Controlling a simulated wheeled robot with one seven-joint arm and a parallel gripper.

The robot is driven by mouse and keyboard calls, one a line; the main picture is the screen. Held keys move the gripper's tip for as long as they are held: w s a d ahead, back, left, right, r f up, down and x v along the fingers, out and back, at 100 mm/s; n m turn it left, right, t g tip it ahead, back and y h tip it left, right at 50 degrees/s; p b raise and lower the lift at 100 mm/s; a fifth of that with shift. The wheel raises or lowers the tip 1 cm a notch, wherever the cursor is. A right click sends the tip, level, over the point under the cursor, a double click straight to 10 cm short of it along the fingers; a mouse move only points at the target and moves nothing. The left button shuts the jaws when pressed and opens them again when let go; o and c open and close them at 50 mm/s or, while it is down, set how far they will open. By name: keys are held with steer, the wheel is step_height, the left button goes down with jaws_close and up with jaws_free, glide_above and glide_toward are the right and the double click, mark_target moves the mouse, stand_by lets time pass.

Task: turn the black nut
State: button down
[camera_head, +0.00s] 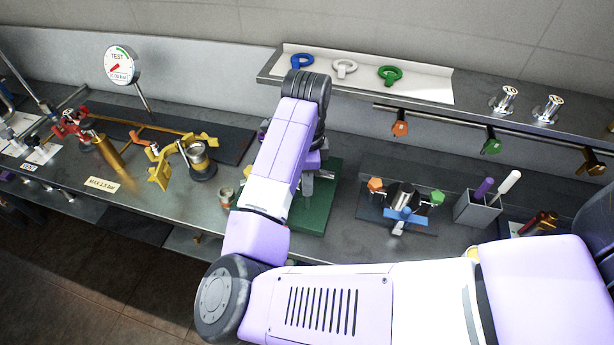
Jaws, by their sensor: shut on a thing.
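My gripper (308,184) is mostly hidden behind my own arm, which reaches up and bends back down over a green mat (318,215). Only a grey part of it shows, low over the mat. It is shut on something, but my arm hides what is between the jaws. I cannot make out the black nut in this view. A grey metal part shows beside my arm, just above the mat.
Left are a gauge (120,65), a brass valve assembly (198,160) and a small cup (226,198). Right are a fixture with orange and green knobs (404,200) and a grey pen holder (478,208).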

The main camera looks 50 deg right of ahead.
steer(key=n, duration=0.3)
steer(key=shift+r+n, duration=0.1)
steer(key=shift+n, duration=0.3)
steer(key=n, duration=0.3)
steer(key=shift+n, duration=0.3)
steer(key=n, duration=0.3)
steer(key=shift+n, duration=0.3)
steer(key=n, duration=0.3)
steer(key=shift+n, duration=0.3)
steer(key=n, duration=0.3)
steer(key=shift+n, duration=0.3)
steer(key=n, duration=0.3)
steer(key=shift+n, duration=0.4)
steer(key=n, duration=0.3)
steer(key=shift+n, duration=2.1)
